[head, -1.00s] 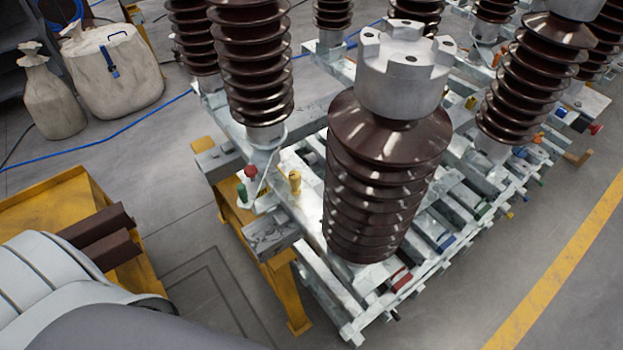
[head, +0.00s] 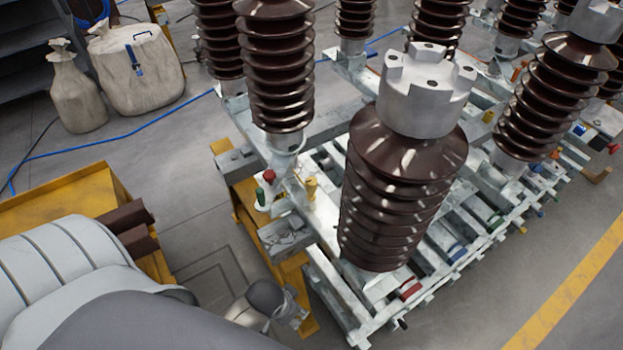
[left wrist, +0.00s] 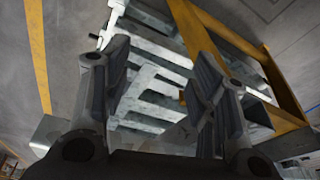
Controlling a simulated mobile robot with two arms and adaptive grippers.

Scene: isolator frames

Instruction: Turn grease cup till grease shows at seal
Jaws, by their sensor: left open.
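Small fittings stand on the grey steel frame (head: 318,213) at its near left corner: a yellow one (head: 311,187), a red-topped one (head: 269,176) and a green one (head: 261,197). I cannot tell which is the grease cup, and no grease or seal is visible. My left gripper (head: 291,306) is low at the frame's near left side, below and apart from these fittings. In the left wrist view my left gripper (left wrist: 160,75) is open and empty, with frame bars behind its fingers. My right gripper is not in view.
Brown ribbed insulators rise from the frame; the nearest (head: 400,200) stands right of the fittings. A yellow support (head: 245,205) is under the frame's left side. A yellow platform (head: 70,195) lies left. Two beige sacks (head: 135,75) stand on the floor behind.

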